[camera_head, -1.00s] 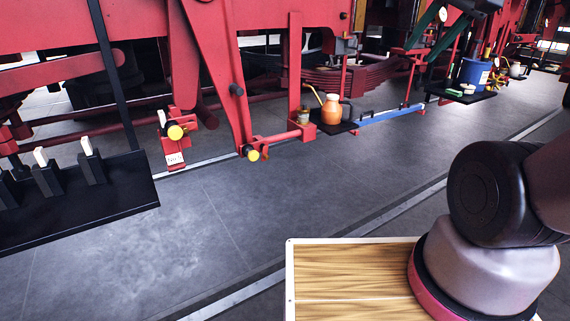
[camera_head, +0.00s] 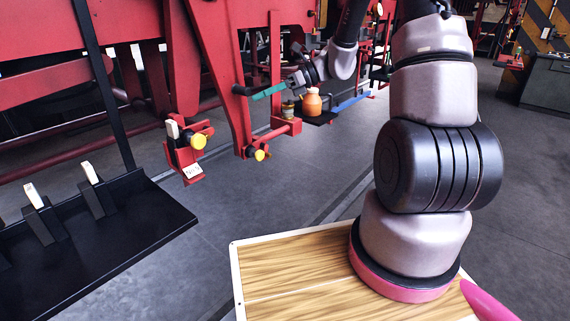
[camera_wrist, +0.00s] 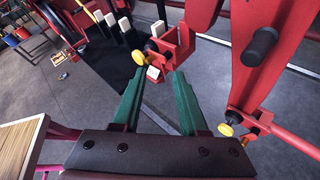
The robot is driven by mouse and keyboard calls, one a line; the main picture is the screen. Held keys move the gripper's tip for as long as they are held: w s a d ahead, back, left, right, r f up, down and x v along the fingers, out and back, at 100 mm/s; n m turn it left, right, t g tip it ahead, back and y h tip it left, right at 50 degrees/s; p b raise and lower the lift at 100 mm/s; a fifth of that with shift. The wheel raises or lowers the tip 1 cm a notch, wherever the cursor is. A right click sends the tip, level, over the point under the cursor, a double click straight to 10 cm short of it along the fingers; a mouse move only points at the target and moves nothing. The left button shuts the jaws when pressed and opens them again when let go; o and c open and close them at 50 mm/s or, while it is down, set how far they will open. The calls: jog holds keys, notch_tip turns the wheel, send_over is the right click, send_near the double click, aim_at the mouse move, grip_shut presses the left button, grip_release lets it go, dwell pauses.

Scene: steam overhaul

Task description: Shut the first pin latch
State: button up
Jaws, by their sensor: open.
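A pin latch with a yellow round knob (camera_head: 198,141) sits on a red bracket (camera_head: 183,158) with a white-tipped part and a white tag below the frame. A second yellow knob (camera_head: 259,155) sits farther right at the foot of a red arm. I cannot tell from the pictures which is the first latch. In the wrist view, the left knob (camera_wrist: 138,57) lies beyond the green fingertips, and the other knob (camera_wrist: 225,130) lies to their right. My gripper (camera_wrist: 161,74) is open and empty; its green finger also shows in the head view (camera_head: 268,92).
A black tray (camera_head: 120,235) with upright white-tipped black pieces stands at left. An orange jug (camera_head: 312,101) stands on a small shelf behind my arm. Red frame parts (camera_head: 222,70) crowd the space around the latches. The grey floor below is clear.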

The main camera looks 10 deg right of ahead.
jog(key=w+d+f+m+t+y, duration=0.1)
jog(key=w+f+m+t+y, duration=0.1)
jog(key=w+f+m, duration=0.4)
jog(key=m+t+h, duration=0.5)
jog(key=m+t, duration=0.6)
jog(key=m, duration=0.7)
send_near(268, 153)
jog(key=w+f, duration=0.1)
jog(key=x, duration=0.7)
jog(key=shift+a, duration=0.3)
grip_shut()
jog(key=shift+s, duration=0.1)
